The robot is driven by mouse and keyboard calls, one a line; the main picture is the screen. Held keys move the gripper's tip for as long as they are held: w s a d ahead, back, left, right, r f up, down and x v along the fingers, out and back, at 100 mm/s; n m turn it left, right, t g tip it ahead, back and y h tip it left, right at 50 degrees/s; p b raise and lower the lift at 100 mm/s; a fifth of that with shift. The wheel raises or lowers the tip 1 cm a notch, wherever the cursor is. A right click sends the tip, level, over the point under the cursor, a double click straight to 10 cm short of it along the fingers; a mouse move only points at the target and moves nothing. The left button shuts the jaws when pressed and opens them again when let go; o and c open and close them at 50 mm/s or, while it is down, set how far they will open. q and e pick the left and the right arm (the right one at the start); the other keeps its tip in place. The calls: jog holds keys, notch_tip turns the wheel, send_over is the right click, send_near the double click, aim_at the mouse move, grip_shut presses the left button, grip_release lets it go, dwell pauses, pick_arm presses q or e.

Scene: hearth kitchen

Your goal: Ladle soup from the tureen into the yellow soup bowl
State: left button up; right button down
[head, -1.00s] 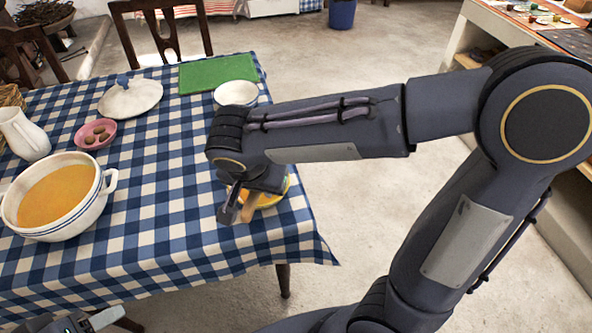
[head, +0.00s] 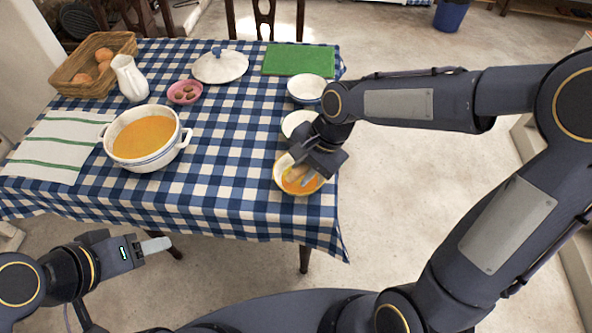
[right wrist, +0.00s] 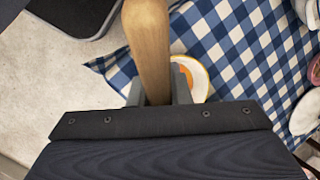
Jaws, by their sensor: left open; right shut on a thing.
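The white tureen (head: 146,137) with orange soup stands on the table at the left. The yellow soup bowl (head: 279,181) is near the table's right front corner, with orange in it. It also shows in the right wrist view (right wrist: 203,87), partly hidden. My right gripper (head: 303,172) is over this bowl, shut on the wooden handle of the ladle (right wrist: 148,45). The ladle's head cannot be made out. My left gripper (head: 157,245) is open and empty, in front of the table and below its edge.
White bowls (head: 306,88) stand behind the yellow one. A green board (head: 298,60), tureen lid (head: 220,66), pink dish (head: 184,92), white jug (head: 129,78), bread basket (head: 80,75) and striped towel (head: 58,145) surround the tureen. The checked cloth's front middle is clear.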

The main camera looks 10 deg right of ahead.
jog(key=shift+w+d+r+y, duration=0.2)
jog(key=shift+d+r+y, duration=0.3)
jog(key=shift+w+d+r+g+y, duration=0.25)
jog(key=shift+d+r+g+y, duration=0.35)
jog(key=shift+r+y, duration=0.4)
jog(key=w+d+r+m+g+y+p, duration=0.1)
jog(key=d+r+g+y+p, duration=0.1)
jog(key=d+r+y+p, duration=0.2)
jog(key=shift+w+d+r+y+p, duration=0.4)
jog(key=shift+r+y+p, duration=0.3)
jog(key=shift+y+p, duration=0.45)
